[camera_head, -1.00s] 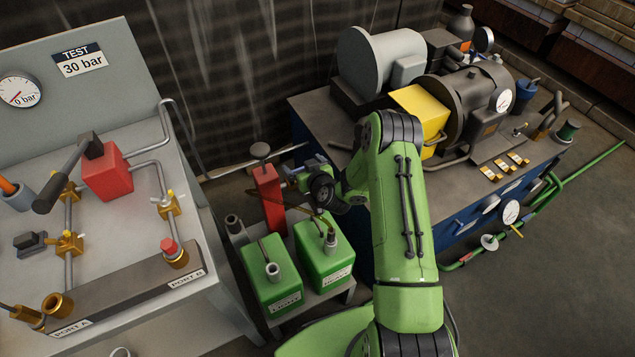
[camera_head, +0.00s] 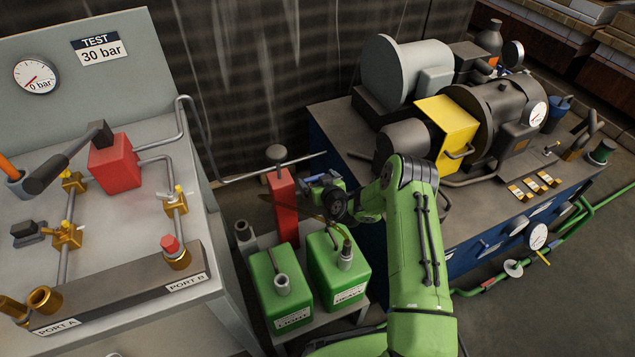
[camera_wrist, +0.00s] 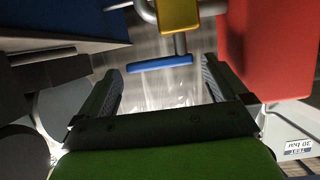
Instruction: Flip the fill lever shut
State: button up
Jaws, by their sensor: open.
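The fill lever appears to be the blue bar (camera_wrist: 160,63) in the wrist view, joined by a short grey stem to a brass valve body (camera_wrist: 178,14). It lies crosswise in the gap between my fingertips. My gripper (camera_wrist: 161,75) is open, with one dark finger on each side and nothing clamped; contact with the bar cannot be told. In the head view my gripper (camera_head: 312,181) is beside the red post (camera_head: 284,208), above the green cans. The lever is not clearly distinguishable there.
A green LIGHT can (camera_head: 279,293) and a green HEAVY can (camera_head: 337,270) stand below my gripper. The test bench (camera_head: 130,205) is at left. A blue machine bench (camera_head: 473,225) with a yellow guard (camera_head: 449,125) is at right. The red post (camera_wrist: 275,45) is close on the right in the wrist view.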

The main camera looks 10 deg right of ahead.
jog(key=shift+w, duration=0.15)
jog(key=c, duration=0.9)
jog(key=shift+a, duration=0.1)
